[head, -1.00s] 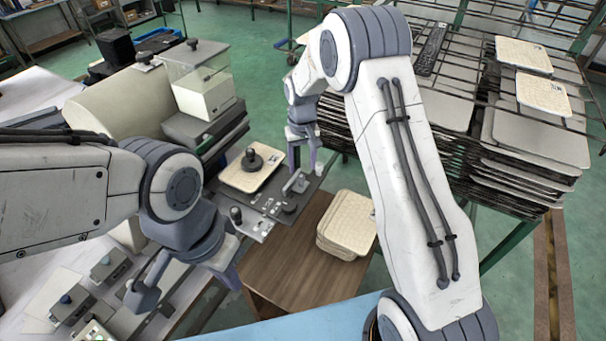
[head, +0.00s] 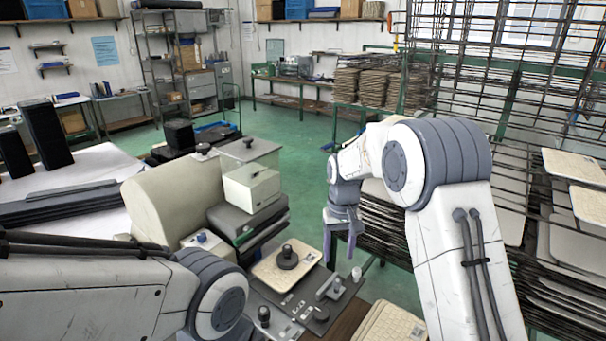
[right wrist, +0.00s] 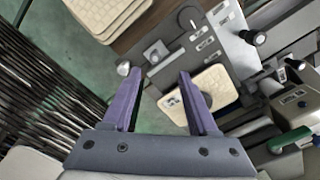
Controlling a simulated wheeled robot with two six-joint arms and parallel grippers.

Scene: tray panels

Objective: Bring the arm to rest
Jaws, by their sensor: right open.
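My right gripper (head: 339,250) hangs pointing down beside the bench fixture. In the right wrist view its two purple fingers (right wrist: 159,74) are apart with nothing between them. A cream tray panel (head: 270,276) with a black knob on it lies on the fixture, to the left of the gripper in the head view. The panel also shows just beyond the right finger in the right wrist view (right wrist: 206,88). My left arm comes in at the lower left; its gripper is below the head view.
A stack of cream panels (head: 388,326) lies at the bottom edge. The grey fixture plate (head: 338,303) carries knobs and a clamp. A box-topped press (head: 250,187) stands behind it. A rack of stacked panels (head: 510,205) stands close on the right. Green floor (head: 300,140) is clear behind.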

